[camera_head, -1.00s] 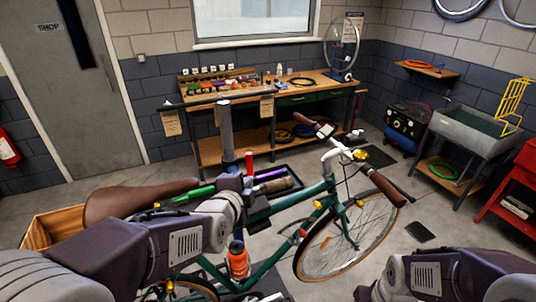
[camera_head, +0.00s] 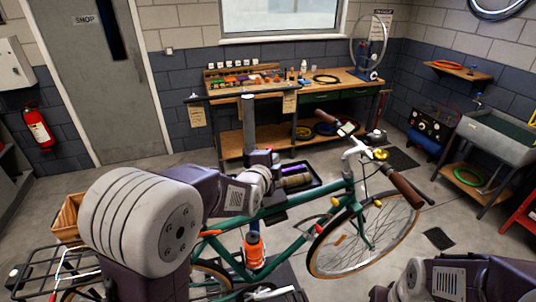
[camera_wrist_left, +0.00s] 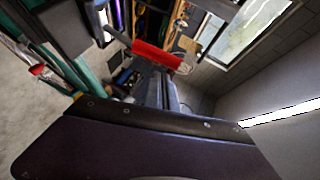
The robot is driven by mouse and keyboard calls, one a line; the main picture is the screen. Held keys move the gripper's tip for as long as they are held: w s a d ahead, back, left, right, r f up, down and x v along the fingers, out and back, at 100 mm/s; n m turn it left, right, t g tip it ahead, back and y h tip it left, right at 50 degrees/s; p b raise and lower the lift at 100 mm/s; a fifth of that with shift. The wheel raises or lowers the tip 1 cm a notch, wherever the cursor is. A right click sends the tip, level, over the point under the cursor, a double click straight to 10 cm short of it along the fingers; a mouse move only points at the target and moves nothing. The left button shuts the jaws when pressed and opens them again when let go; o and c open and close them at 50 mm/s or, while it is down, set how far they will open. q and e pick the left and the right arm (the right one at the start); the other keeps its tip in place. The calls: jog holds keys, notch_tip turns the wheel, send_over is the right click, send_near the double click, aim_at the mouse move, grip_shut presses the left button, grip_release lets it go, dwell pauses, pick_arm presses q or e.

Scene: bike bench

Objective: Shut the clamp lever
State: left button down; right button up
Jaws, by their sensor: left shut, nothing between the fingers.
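The red clamp lever (camera_wrist_left: 158,57) shows in the left wrist view, just beyond my left gripper's fingers. In the head view my left gripper (camera_head: 264,160) is at the repair stand's grey post (camera_head: 248,125), by the clamp above the bike frame. The green bike (camera_head: 330,212) hangs on the stand. My right arm shows at the lower right, its gripper out of view.
An orange bottle (camera_head: 253,250) sits on the bike frame. The handlebar (camera_head: 395,180) reaches out to the right. A workbench (camera_head: 365,90) with tools stands along the back wall. Open floor lies right of the front wheel.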

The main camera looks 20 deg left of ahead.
pick_arm(q)
jog(key=w+a, duration=0.1)
jog(key=w+a+f+p, duration=0.1)
jog(key=w+a, duration=0.1)
jog(key=shift+w+f, duration=0.15)
jog(key=shift+f, duration=0.15)
jog(key=shift+d, duration=0.1)
jog(key=shift+r+p, duration=0.1)
jog(key=shift+p, duration=0.3)
